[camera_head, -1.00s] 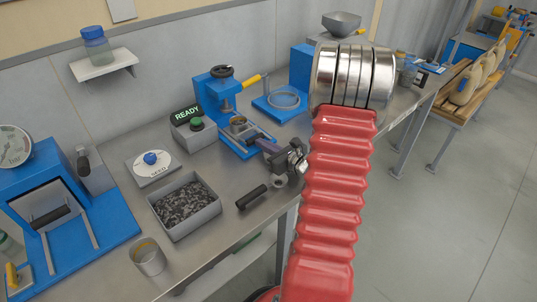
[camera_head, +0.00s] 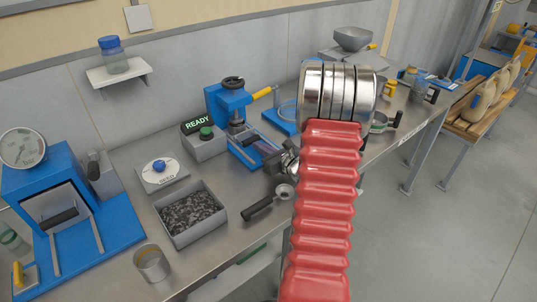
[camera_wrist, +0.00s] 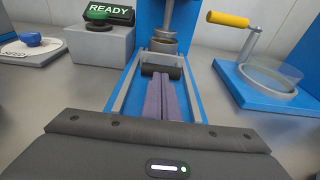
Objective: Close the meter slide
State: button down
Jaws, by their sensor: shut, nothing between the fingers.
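The slide (camera_wrist: 118,94) is a grey frame with two side rails on a blue base, with a black crossbar handle (camera_wrist: 162,71) at its near end. A metal cup (camera_wrist: 158,46) sits behind the handle, under the ram of the blue press stand (camera_head: 226,98). My gripper (camera_wrist: 164,77) has its purple fingers shut together, with nothing between them. In the wrist view the fingertips reach the handle's near side between the rails; I cannot tell whether they touch. In the head view my arm and wrist hide part of the slide.
The READY box (camera_head: 204,142) with a green button stands left of the press. A grey bin (camera_head: 190,213), a tin cup (camera_head: 152,262) and a blue gauge machine (camera_head: 55,190) are further left. A blue stand with a glass dish (camera_wrist: 275,80) is on the right. A black-handled tool (camera_head: 258,208) lies near the front edge.

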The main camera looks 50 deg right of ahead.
jog(key=v, duration=1.3)
jog(key=shift+f, duration=0.1)
jog(key=shift+w+a, duration=0.1)
jog(key=w+a+r+n+g+y, duration=0.1)
jog(key=a+r+n+g+y, duration=0.15)
jog(key=a+n, duration=0.55)
jog(key=w+a+r+n+g+y, duration=0.1)
jog(key=a+r+n+g+y, duration=0.2)
jog(key=a, duration=0.8)
jog(key=a+r+n+g+y, duration=0.1)
jog(key=a+n+y, duration=0.4)
jog(key=a, duration=0.5)
jog(key=s+a+r+n+g+h, duration=0.3)
jog(key=s+a+n+g+h, duration=0.25)
jog(key=s+a+n, duration=0.7)
jog(key=shift+s+d+r+n+t+h, duration=0.1)
jog(key=shift+d+r+n+t+h, duration=0.4)
jog(key=shift+n, duration=0.95)
jog(key=shift+s+d+r+n+t+h, duration=0.15)
jog(key=shift+d+r+n+h, duration=0.55)
jog(key=shift+n, duration=0.75)
jog(key=shift+d+r+n+t+h, duration=0.35)
jog(key=shift+d+r+n, duration=0.5)
jog(key=shift+n, duration=0.6)
